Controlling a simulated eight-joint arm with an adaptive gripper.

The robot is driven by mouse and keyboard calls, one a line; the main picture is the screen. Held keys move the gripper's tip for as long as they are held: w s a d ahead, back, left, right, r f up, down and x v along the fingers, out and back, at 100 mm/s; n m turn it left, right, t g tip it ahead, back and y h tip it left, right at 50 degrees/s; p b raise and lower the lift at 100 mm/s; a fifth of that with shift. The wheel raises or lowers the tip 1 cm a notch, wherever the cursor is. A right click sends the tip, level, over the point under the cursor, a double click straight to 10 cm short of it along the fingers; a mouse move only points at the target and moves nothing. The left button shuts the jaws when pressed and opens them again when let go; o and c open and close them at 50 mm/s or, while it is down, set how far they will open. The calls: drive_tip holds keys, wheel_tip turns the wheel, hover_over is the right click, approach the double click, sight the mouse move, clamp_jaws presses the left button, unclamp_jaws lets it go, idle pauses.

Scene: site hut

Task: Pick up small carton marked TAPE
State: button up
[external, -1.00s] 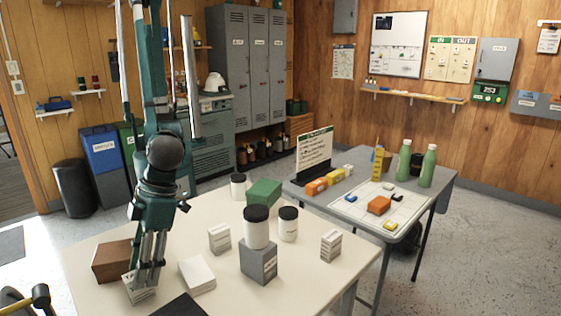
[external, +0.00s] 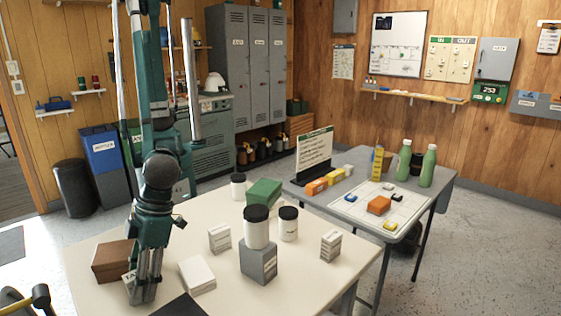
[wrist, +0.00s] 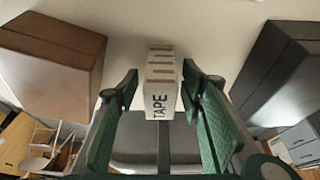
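The small white carton marked TAPE (wrist: 160,100) stands between my gripper's two green fingers in the wrist view, its lettering facing the camera. My gripper (wrist: 163,92) is open, with a finger on each side of the carton. A narrow gap shows at the left finger; the right finger is very close, and I cannot tell if it touches. In the external view my gripper (external: 144,298) is low over the near left part of the table and hides most of the carton (external: 127,279).
A brown box (external: 111,262) is close behind the carton. A white box (external: 197,275) lies to its right, and a dark flat item (external: 181,307) lies in front. Farther right are a grey box (external: 259,262) bearing a jar (external: 256,229) and small cartons (external: 219,238) (external: 331,246).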

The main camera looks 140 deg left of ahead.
drive_tip(key=c, duration=0.9)
drive_tip(key=shift+r, duration=0.15)
wheel_tip(320, 180, up, 10)
drive_tip(key=shift+f+p, duration=0.15)
drive_tip(key=shift+p, duration=0.95)
